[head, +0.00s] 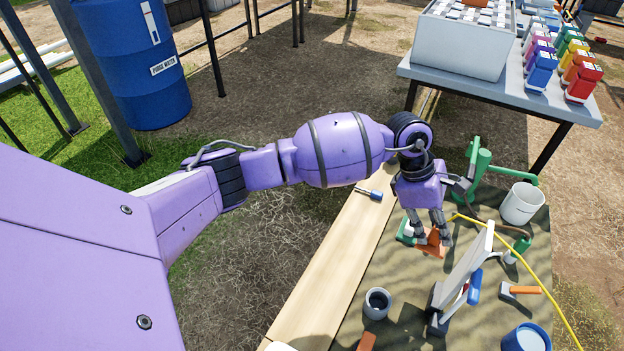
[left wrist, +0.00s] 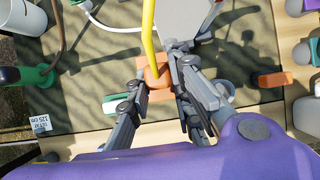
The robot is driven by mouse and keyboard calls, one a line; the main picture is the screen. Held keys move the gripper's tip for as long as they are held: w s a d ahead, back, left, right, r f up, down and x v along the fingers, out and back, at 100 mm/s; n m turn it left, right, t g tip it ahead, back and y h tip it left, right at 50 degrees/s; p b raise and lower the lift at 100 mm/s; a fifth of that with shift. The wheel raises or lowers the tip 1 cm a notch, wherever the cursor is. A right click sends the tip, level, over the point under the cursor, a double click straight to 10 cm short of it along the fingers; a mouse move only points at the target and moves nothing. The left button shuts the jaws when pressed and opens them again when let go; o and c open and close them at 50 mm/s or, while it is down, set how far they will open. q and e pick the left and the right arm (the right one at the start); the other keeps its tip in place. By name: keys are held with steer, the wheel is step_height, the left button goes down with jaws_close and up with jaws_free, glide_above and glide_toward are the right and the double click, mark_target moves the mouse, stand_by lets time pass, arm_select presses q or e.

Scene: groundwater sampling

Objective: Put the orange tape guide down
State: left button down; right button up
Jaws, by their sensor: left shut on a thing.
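The orange tape guide (head: 433,246) is at the tips of my left gripper (head: 428,236), over the left part of the mat-covered table (head: 405,320). In the left wrist view my left gripper (left wrist: 162,77) is shut on the orange guide (left wrist: 157,78), with a finger on each side. A yellow tape (left wrist: 149,30) runs up to the guide in that view; in the head view the tape (head: 545,285) crosses the table. The fingers hide part of the guide. I cannot tell whether its underside touches the table. My right gripper is not in view.
A green-and-white item (head: 404,231) is close beside the guide. A white board (head: 470,262) stands upright just right of the gripper.

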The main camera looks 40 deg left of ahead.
arm_select(q)
steer(key=s+a+f, duration=0.1)
steer(key=s+f, duration=0.3)
steer(key=s+a+f+b, duration=0.1)
steer(key=s+f, duration=0.3)
steer(key=s+a+f, duration=0.1)
steer(key=s+f, duration=0.4)
steer(key=shift+a+b, duration=0.35)
steer(key=shift+b, duration=0.05)
steer(key=shift+r, duration=0.15)
steer(key=c, duration=1.6)
jaws_free()
